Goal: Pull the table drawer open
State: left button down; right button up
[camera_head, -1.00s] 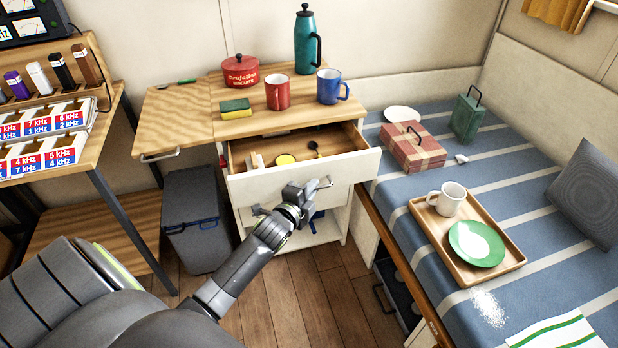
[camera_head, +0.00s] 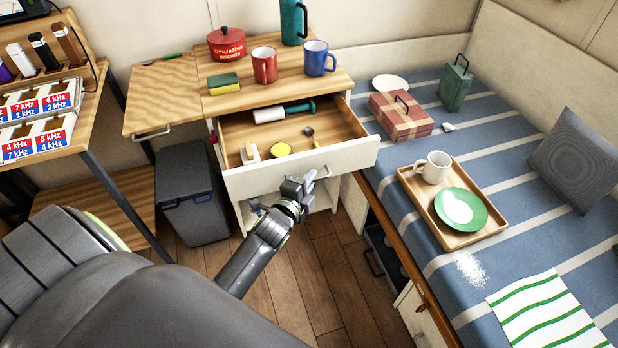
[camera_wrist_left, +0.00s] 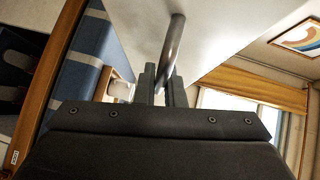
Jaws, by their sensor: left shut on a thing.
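The table drawer (camera_head: 345,156) stands pulled well out from the small wooden-topped table (camera_head: 200,92). Inside it lie a roller with a green handle (camera_head: 285,111), a yellow round lid (camera_head: 281,149), a black-and-yellow spoon-like tool (camera_head: 311,136) and a small pale block (camera_head: 250,153). My left gripper (camera_head: 305,184) is at the drawer front, shut on the drawer's metal handle (camera_head: 323,173). In the left wrist view the handle bar (camera_wrist_left: 171,52) runs between the two fingers, below the pale drawer front (camera_wrist_left: 215,32). My right gripper is not in view.
On the table stand a red tin (camera_head: 226,44), a red mug (camera_head: 265,66), a blue mug (camera_head: 318,59), a teal flask (camera_head: 293,22) and a sponge (camera_head: 224,85). A grey bin (camera_head: 190,190) is left; the bed (camera_head: 510,150) with a tray (camera_head: 413,190) is right. Wooden floor lies between.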

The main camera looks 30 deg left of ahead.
pick_arm(q)
jog(key=c, duration=1.5)
grip_release()
jog(key=shift+s, duration=0.1)
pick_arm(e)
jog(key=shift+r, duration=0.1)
